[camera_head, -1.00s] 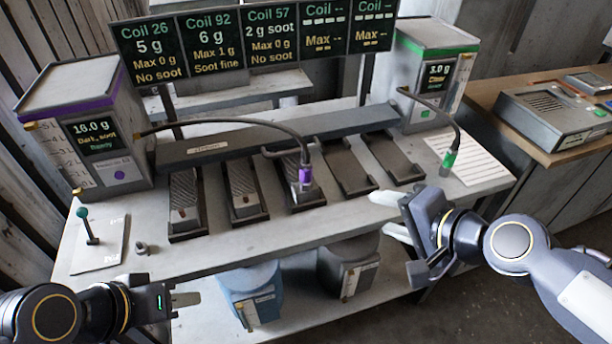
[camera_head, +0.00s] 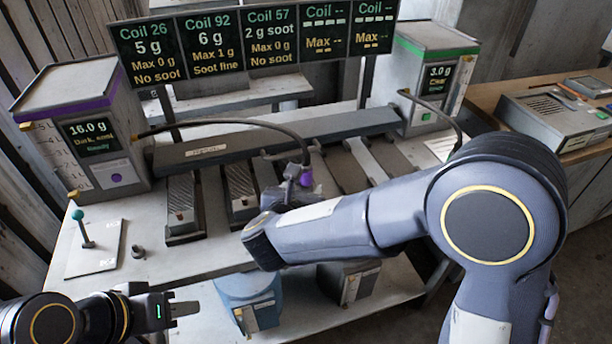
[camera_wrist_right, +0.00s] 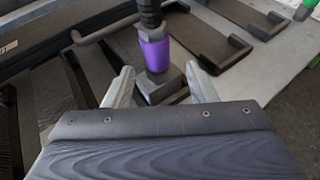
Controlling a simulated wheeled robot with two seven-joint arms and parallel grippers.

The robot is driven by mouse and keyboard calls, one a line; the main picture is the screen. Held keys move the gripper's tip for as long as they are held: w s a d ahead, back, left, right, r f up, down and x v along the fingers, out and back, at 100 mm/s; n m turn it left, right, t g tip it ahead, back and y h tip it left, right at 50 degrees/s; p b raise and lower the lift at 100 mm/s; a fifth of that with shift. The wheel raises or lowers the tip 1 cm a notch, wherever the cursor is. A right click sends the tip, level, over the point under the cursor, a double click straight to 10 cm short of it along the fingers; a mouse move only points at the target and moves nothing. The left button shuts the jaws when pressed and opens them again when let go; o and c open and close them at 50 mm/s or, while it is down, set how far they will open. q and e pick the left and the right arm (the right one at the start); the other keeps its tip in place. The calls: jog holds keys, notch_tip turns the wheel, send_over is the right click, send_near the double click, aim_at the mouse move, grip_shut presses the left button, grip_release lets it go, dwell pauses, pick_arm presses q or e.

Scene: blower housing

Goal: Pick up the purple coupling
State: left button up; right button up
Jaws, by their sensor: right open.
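The purple coupling (camera_head: 306,178) hangs at the end of a dark hose over the third cradle of the bench. In the right wrist view the coupling (camera_wrist_right: 155,54) is upright, with a grey block-shaped end below it. My right gripper (camera_wrist_right: 160,84) is open, with one fingertip on each side of the coupling's lower end; I cannot tell whether they touch it. In the head view my right arm hides most of that gripper. My left gripper (camera_head: 172,309) is at the lower left, away from the coupling; its jaw opening is not clear.
The purple-banded dispenser (camera_head: 88,135) stands left and the green-banded dispenser (camera_head: 430,78) right. Dark cradles, some with coils, line the bench. A teal-knobbed lever (camera_head: 82,228) stands at left. A blue container (camera_head: 247,290) sits on the shelf below.

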aim_at(304, 181)
jog(key=w, duration=0.1)
jog(key=w+p, duration=0.1)
jog(key=w, duration=0.1)
jog(key=w+d, duration=0.1)
jog(key=shift+w+f, duration=0.35)
jog(key=shift+w, duration=0.05)
jog(key=shift+w+f+p, duration=0.25)
jog(key=shift+w+p, duration=0.05)
jog(key=shift+w, duration=0.15)
grip_shut()
